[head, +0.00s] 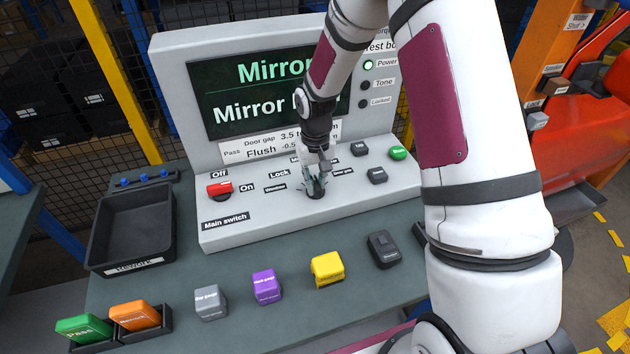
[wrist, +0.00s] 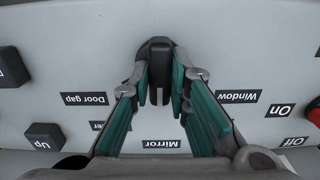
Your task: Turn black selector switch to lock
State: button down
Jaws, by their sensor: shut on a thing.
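The black selector switch (wrist: 155,48) stands on the sloping face of the grey test box (head: 215,232). My gripper (wrist: 160,85) is shut on its knob, with a teal-padded finger on each side. In the head view my gripper (head: 315,183) reaches down from above and covers most of the knob. The screen (head: 230,100) reads "Mirror" in green.
The red main switch (head: 219,188) is left of the selector. Black buttons (head: 377,175) and a green button (head: 398,153) are to its right. Several coloured blocks, such as the yellow one (head: 327,268), line the bench front. A black tray (head: 133,228) is at left.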

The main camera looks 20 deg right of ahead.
aim_at(315, 182)
jog(key=n, duration=0.5)
jog(key=shift+n, duration=0.4)
dwell(0.4)
jog(key=c, duration=1.5)
grip_release()
notch_tip(315, 182, up, 12)
